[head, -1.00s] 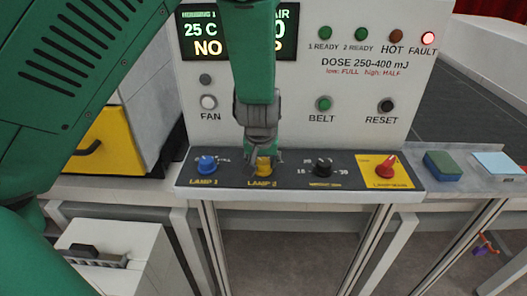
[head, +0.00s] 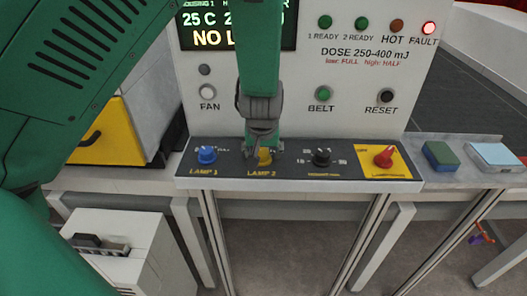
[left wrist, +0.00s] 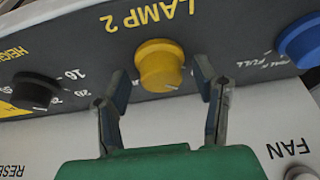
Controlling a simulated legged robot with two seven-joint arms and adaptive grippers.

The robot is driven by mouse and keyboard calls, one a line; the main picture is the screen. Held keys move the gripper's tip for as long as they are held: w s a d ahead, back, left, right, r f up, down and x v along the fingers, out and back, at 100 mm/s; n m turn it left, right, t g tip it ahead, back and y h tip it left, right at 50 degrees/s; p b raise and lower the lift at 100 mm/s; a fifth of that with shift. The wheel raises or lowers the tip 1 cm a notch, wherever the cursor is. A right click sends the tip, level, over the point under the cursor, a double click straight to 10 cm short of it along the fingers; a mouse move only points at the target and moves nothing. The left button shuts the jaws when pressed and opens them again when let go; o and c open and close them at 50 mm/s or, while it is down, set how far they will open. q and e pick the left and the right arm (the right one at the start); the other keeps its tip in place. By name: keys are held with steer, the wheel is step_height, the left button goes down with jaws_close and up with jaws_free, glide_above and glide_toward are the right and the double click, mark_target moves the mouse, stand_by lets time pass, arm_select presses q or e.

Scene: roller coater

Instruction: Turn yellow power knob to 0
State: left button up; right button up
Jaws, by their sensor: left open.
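The yellow knob (head: 265,157) sits on the dark sloping control strip above the label LAMP 2. In the head view my left gripper partly hides it. In the left wrist view the yellow knob (left wrist: 159,65) shows clearly, upside down, with its ridge roughly upright in that picture. My left gripper (head: 263,150) is open, and its fingers (left wrist: 165,90) stand on either side of the knob with gaps between. It does not grip the knob. The scale marks around the knob are hidden or too small to read. My right gripper is not in view.
A blue LAMP 1 knob (head: 207,155) is to the left. A black knob (head: 321,157) and a red knob (head: 384,156) on a yellow plate are to the right. Buttons FAN, BELT (head: 323,94) and RESET are on the white panel. The red FAULT light (head: 429,28) is lit.

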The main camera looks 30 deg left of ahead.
mark_target(263, 152)
arm_select(q)
steer(key=shift+r, duration=0.25)
step_height(263, 152, up, 9)
steer(key=shift+w+r, duration=0.1)
steer(key=shift+r, duration=0.1)
stand_by(0.5)
